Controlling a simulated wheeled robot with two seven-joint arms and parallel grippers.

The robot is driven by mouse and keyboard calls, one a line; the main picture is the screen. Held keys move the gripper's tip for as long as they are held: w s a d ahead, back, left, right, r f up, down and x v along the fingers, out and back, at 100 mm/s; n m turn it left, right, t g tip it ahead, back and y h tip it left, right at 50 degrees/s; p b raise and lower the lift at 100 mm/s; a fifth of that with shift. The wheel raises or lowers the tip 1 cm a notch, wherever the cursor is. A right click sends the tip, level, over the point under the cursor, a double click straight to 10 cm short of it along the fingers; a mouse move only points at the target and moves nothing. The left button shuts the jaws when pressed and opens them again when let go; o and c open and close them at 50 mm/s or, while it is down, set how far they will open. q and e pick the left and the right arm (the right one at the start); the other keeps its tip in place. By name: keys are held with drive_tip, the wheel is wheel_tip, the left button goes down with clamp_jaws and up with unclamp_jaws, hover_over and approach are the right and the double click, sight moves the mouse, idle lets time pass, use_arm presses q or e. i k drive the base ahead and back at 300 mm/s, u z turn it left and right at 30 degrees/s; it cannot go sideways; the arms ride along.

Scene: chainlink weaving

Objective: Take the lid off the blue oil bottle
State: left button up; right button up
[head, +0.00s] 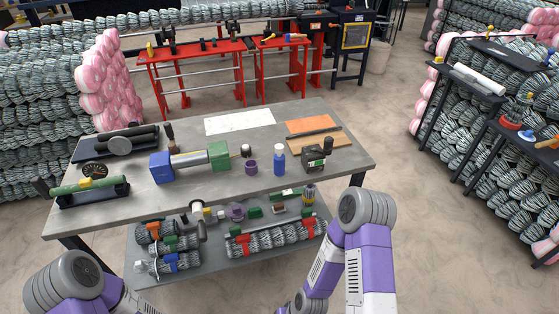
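The blue oil bottle (279,162) stands upright on the grey workbench (240,190), right of the bench's middle. A small pale lid (279,147) sits on its top. A purple cup-like part (251,167) stands just to its left. Neither gripper shows in the head view. My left arm comes in at the bottom left and my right arm at the bottom, right of the middle. Both run out of the picture at the bottom, below and in front of the bench.
A dark boxy device (314,160) stands close right of the bottle. A blue-and-green clamped roller (190,160) lies to the left. An orange-and-tan board (315,132) lies behind. A lower shelf (215,268) holds wire rolls. The bench's front right is bare.

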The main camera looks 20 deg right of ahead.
sight(278, 160)
drive_tip(key=k, duration=0.5)
drive_tip(key=z, duration=1.95)
drive_tip(key=i, duration=1.65)
drive_tip(key=u, duration=1.75)
